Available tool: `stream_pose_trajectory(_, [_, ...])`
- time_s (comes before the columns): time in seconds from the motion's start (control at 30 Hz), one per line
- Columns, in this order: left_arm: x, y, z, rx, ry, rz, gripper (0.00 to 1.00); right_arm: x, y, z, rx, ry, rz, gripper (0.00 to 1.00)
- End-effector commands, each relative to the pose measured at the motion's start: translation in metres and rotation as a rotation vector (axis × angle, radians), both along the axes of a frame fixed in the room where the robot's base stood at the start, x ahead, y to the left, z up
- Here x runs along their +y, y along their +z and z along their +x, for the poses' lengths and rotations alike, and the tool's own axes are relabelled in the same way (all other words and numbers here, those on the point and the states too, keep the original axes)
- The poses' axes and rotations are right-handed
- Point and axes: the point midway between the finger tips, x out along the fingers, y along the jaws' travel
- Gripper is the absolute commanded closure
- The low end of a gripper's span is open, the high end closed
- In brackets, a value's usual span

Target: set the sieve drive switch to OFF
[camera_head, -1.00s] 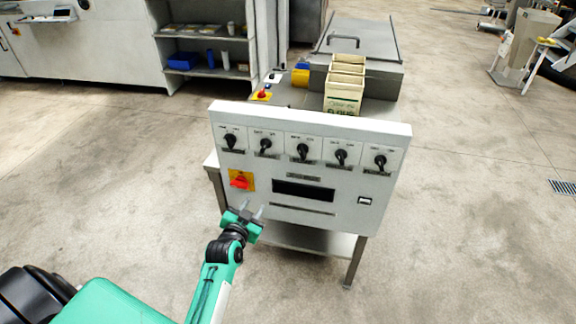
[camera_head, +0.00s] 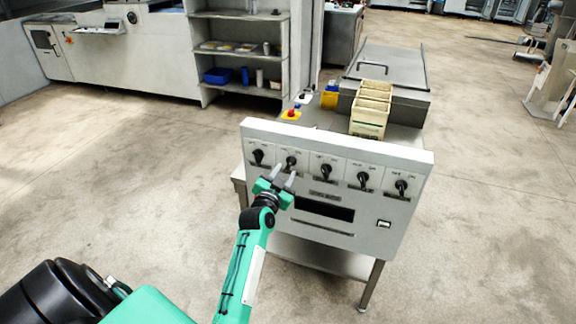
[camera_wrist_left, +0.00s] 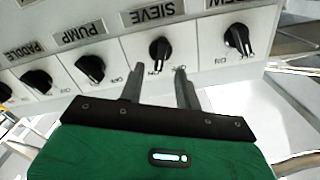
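The sieve drive switch (camera_head: 291,162) is a black rotary knob, second from the left in the row on the white panel (camera_head: 370,218). In the left wrist view the knob (camera_wrist_left: 160,48) sits beside the SIEVE label; its pointer seems turned to the ON-side mark, though the small print is blurred. My left gripper (camera_head: 284,171) is just in front of the panel by this knob. In the left wrist view its two fingers (camera_wrist_left: 157,80) are apart and empty, pointing at the knob from either side; contact is not visible. My right gripper is out of view.
Similar knobs flank it: a neighbour whose label ends in EW (camera_wrist_left: 238,38), the pump knob (camera_wrist_left: 90,68) and the paddle knob (camera_wrist_left: 36,80). A crate (camera_head: 370,118) stands on the machine behind the panel. The floor around is clear.

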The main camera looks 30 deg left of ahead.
Motion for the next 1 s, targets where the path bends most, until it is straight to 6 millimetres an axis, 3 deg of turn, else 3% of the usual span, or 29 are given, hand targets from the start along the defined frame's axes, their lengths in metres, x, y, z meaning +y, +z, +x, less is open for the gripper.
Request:
stream_pose_trajectory(0.23, [0.007, 0.001, 0.029, 0.000, 0.000, -0.001, 0.66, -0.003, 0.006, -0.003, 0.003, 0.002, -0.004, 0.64])
stream_pose_trajectory(0.63, [0.009, 0.000, 0.036, 0.000, 0.000, 0.000, 0.66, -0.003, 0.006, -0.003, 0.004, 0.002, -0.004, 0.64])
stream_pose_trajectory(0.8, [0.008, 0.000, 0.036, 0.001, -0.001, 0.000, 0.98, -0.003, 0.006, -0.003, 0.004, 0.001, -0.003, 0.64])
stream_pose_trajectory(1.0, [0.008, 0.000, 0.036, 0.001, -0.001, -0.002, 1.00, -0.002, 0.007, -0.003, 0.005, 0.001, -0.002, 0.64])
